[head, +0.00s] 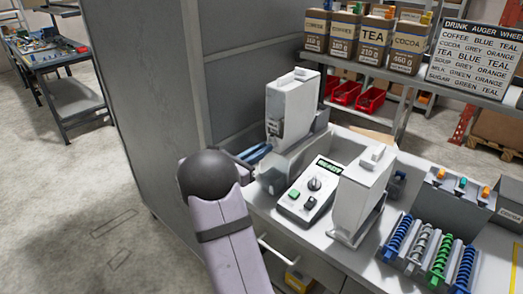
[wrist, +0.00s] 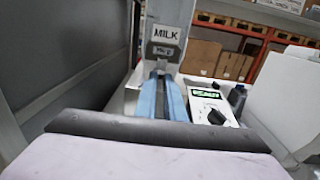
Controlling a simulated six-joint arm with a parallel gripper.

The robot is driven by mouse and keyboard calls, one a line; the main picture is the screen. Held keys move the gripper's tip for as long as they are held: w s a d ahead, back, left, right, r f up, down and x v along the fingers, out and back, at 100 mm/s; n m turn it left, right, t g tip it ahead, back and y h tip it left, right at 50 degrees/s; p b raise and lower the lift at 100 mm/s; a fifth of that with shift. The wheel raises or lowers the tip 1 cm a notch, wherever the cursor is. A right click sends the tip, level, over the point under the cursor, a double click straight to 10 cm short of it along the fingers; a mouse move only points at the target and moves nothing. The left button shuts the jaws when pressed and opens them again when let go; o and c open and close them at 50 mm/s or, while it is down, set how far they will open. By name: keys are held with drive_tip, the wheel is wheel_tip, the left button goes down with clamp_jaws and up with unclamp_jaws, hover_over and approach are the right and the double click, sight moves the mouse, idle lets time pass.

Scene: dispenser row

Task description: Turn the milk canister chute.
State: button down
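The milk canister (head: 292,105) is a tall pale grey box standing on the bench beside the large grey cabinet. In the wrist view the canister (wrist: 167,18) carries a MILK label, with a smaller label below. My gripper (head: 254,153) reaches to its lower left side in the head view. In the wrist view my gripper (wrist: 161,78) shows as two blue fingers, with a narrow dark gap, pointing at the canister's lower front. The chute cannot be made out clearly. The fingertips' contact with it, and whether they grip anything, cannot be told.
A control box (head: 306,193) with a lit display and knob stands right of the canister. A second white canister (head: 359,195) stands further right. Several coloured augers (head: 419,251) lie at the right. The grey cabinet (head: 150,110) closes off the left side.

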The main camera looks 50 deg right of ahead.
drive_tip(key=shift+f+b, duration=0.1)
drive_tip(key=shift+b, duration=0.4)
drive_tip(key=m+b, duration=0.1)
drive_tip(key=b, duration=0.1)
drive_tip(key=m+b, duration=0.1)
drive_tip(key=b, duration=0.1)
drive_tip(key=shift+f+m+b, duration=0.25)
drive_tip(key=shift+m+b, duration=0.05)
drive_tip(key=shift+m, duration=0.1)
drive_tip(key=shift+s+m+b, duration=0.15)
drive_tip(key=shift+m+b, duration=10.35)
drive_tip(key=shift+b, duration=5.15)
drive_tip(key=shift+r, duration=0.15)
